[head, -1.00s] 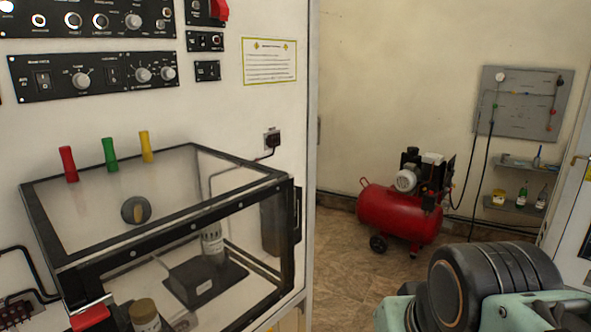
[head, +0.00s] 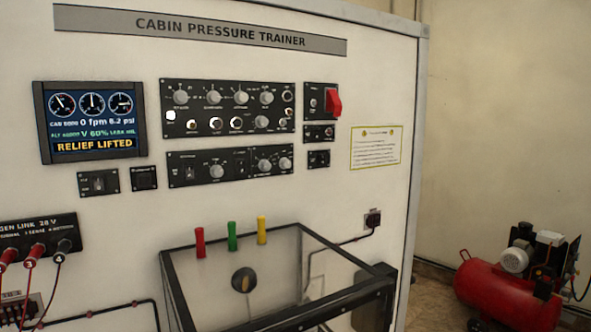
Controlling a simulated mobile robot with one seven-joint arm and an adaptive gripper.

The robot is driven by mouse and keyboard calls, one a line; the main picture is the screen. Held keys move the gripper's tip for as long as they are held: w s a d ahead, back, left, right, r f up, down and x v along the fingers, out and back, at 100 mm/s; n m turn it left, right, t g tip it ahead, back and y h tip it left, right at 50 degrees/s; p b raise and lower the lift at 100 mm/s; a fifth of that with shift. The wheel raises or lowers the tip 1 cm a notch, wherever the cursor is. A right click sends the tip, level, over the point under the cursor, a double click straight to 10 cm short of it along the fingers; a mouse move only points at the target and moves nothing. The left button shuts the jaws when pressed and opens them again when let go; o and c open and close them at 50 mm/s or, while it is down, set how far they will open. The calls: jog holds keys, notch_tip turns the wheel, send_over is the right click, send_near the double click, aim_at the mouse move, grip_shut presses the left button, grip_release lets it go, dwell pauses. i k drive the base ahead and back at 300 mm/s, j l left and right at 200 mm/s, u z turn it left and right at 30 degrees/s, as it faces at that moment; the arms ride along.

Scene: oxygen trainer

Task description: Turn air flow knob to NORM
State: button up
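The cabin pressure trainer panel (head: 385,75) fills most of the head view. Its upper black control panel (head: 228,92) carries a row of grey knobs with switches and jacks below. A lower black control panel (head: 201,178) has one knob (head: 217,171) near its middle and two more knobs on its right. The labels are too small to read, so I cannot tell which knob is air flow or where it points. My gripper is not in view.
A screen (head: 90,116) reads "RELIEF LIFTED". Red leads plug in at the lower left. A red compressor (head: 492,289) stands on the floor at right.

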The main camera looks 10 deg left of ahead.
aim_at(216, 171)
jog(key=u, duration=1.35)
jog(key=j+u, duration=0.35)
jog(key=j, duration=0.2)
jog(key=k+j+u, duration=0.25)
jog(key=k+l+u, duration=0.1)
jog(key=k+l, duration=0.15)
jog(key=k, duration=0.15)
jog(key=i+j+z, duration=0.15)
jog(key=i+j, duration=0.2)
jog(key=i, duration=0.2)
